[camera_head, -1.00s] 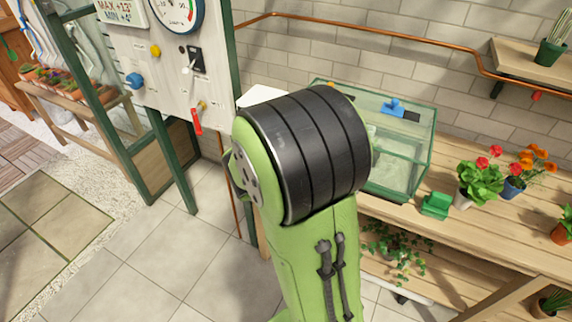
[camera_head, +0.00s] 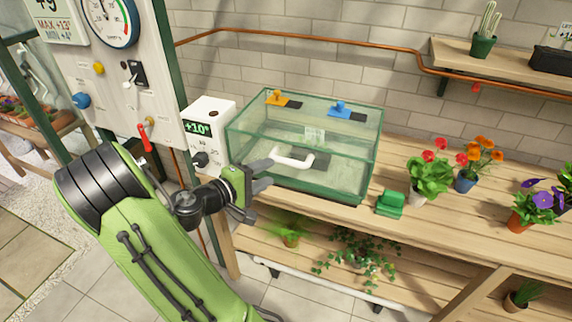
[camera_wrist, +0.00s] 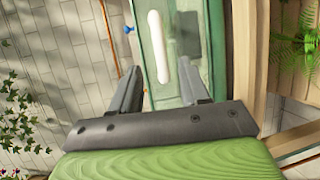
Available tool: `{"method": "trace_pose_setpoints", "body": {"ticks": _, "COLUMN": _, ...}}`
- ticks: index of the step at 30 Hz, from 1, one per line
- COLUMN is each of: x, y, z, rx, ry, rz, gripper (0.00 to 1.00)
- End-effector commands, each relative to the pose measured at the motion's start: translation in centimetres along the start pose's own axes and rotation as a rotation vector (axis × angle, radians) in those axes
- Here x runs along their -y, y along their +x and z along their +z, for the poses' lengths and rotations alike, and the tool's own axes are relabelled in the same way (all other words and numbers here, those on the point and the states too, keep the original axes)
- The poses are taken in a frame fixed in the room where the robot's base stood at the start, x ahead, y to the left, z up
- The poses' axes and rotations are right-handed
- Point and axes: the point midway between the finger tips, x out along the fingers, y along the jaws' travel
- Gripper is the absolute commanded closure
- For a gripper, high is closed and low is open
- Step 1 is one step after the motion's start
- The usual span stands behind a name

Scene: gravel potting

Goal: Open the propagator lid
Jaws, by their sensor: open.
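The propagator (camera_head: 345,180) is a clear glass box with green edges on the wooden bench. Its lid looks shut. A white bar handle (camera_head: 293,161) shows at its front, by a dark plate. My gripper (camera_head: 268,173) is open and empty, just left of the handle and in front of the box. In the wrist view the white handle (camera_wrist: 158,46) lies ahead of my gripper (camera_wrist: 160,75), roughly in line with the gap between the fingers. The fingers look apart from the handle. A blue clip (camera_head: 340,108) and an orange clip (camera_head: 276,98) sit along the back edge.
A white box with a +10° display (camera_head: 203,130) stands close left of the propagator. A green block (camera_head: 389,203) and potted flowers (camera_head: 428,178) stand to its right. A copper pipe (camera_head: 330,41) runs along the wall behind.

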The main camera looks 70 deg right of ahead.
Motion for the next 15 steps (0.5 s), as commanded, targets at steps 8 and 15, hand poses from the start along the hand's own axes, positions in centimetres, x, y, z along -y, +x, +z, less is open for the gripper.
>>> {"method": "trace_pose_setpoints", "body": {"ticks": 8, "x": 0.1, "y": 6.9, "z": 0.1, "rx": 0.004, "ry": 0.003, "rz": -0.001, "gripper": 0.55}}
{"method": "trace_pose_setpoints", "body": {"ticks": 15, "x": 0.1, "y": 9.2, "z": 0.0, "rx": -0.001, "ry": 0.000, "rz": -0.002, "gripper": 0.55}}
